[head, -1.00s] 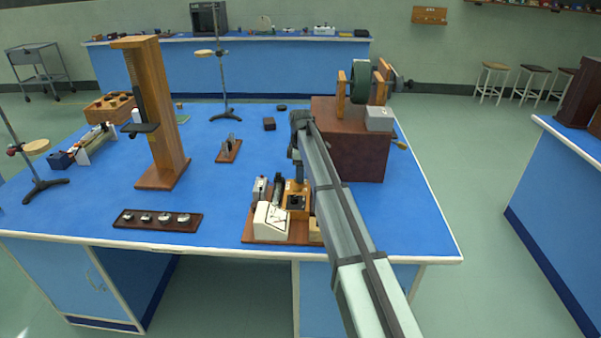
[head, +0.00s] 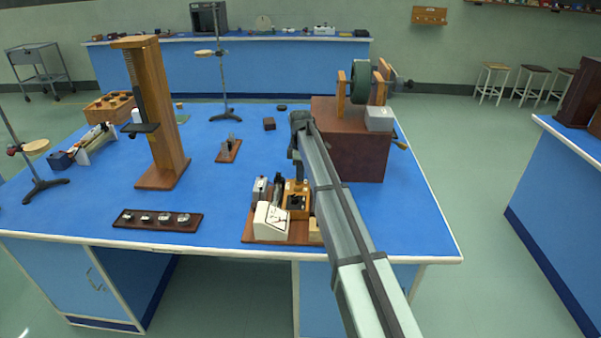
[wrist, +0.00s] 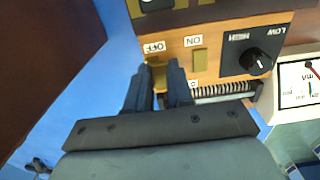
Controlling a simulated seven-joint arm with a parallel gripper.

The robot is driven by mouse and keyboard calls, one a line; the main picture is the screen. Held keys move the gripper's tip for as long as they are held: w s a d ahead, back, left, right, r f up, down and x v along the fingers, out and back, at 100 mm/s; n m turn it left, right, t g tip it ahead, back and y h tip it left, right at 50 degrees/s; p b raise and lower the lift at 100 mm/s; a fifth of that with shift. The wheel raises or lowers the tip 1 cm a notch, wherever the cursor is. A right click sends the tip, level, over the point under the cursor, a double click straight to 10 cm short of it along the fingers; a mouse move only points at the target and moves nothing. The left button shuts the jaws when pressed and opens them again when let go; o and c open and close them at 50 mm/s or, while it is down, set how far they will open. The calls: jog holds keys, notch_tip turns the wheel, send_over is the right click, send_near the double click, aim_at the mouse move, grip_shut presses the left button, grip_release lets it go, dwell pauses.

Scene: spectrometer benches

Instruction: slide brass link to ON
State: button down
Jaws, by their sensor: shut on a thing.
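The wooden switch box (wrist: 222,32) fills the top of the wrist view, with its OFF and ON labels upside down. A brass plate (wrist: 200,60) lies by the ON label. A brass piece, the link (wrist: 158,73), shows between my fingertips by the OFF label. My gripper (wrist: 165,80) is shut on it, and the fingers hide part of it. In the head view the box (head: 296,200) stands on the near bench, and my gripper is down at it, mostly hidden by my arm.
A black HIGH/LOW knob (wrist: 258,62), a coil spring (wrist: 220,90) and a white mA meter (wrist: 300,80) are close by in the wrist view. A large brown box (head: 355,155) stands right of my arm. A wooden scale stand (head: 160,115) is further left on the bench.

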aim_at(300, 188)
jog(key=shift+s, duration=1.75)
jog(key=c, duration=1)
grip_release()
notch_tip(300, 188, up, 14)
jog(key=shift+a+f, duration=0.1)
jog(key=shift+f, duration=0.05)
